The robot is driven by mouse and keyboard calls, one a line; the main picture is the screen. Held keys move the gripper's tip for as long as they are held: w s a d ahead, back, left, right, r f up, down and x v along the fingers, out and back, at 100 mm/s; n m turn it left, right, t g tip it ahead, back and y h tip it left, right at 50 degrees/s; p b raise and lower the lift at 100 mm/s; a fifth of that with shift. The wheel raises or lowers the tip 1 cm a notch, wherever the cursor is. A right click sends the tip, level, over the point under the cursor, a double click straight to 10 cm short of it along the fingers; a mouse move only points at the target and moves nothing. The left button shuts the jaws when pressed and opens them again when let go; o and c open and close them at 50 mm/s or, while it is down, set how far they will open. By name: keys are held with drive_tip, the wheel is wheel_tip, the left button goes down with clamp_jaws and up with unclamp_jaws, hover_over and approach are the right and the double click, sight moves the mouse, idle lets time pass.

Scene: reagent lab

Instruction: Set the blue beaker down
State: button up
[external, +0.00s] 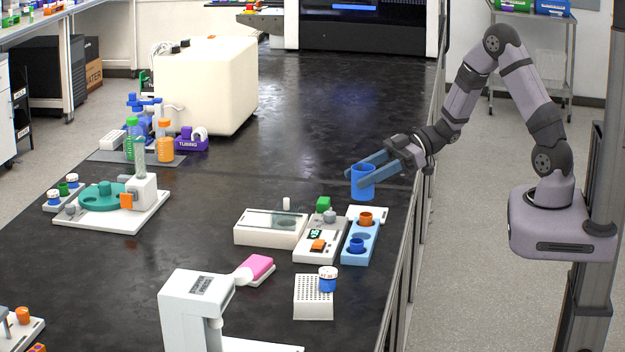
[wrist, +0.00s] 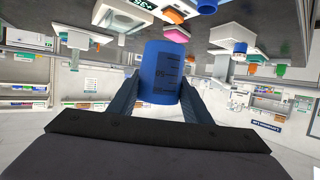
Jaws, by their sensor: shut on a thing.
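The blue beaker (external: 363,183) is upright in the external view, held above the dark bench near its right edge. My gripper (external: 360,172) is shut on it, with one finger on each side. In the wrist view, the beaker (wrist: 161,72) sits between the two fingers of my gripper (wrist: 160,98), with dark markings on its wall. In the external view, the beaker is above and behind a light-blue rack (external: 352,262), and its base appears clear of the bench.
The rack holds an orange piece (external: 366,218) and a smaller blue piece (external: 356,245). Left of it stand a white device (external: 306,254) and a clear-lidded box (external: 262,237). A white perforated block (external: 312,305) is nearer. The dark bench (external: 300,130) is clear behind.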

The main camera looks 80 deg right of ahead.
sight(363, 198)
drive_tip(key=shift+f, duration=2.85)
drive_tip(key=shift+f, duration=0.15)
drive_tip(key=shift+f+p, duration=0.3)
drive_tip(key=shift+f, duration=1.65)
drive_tip(key=shift+f, duration=0.1)
drive_tip(key=shift+f, duration=0.25)
drive_tip(key=o, duration=1)
drive_tip(key=shift+o, duration=0.2)
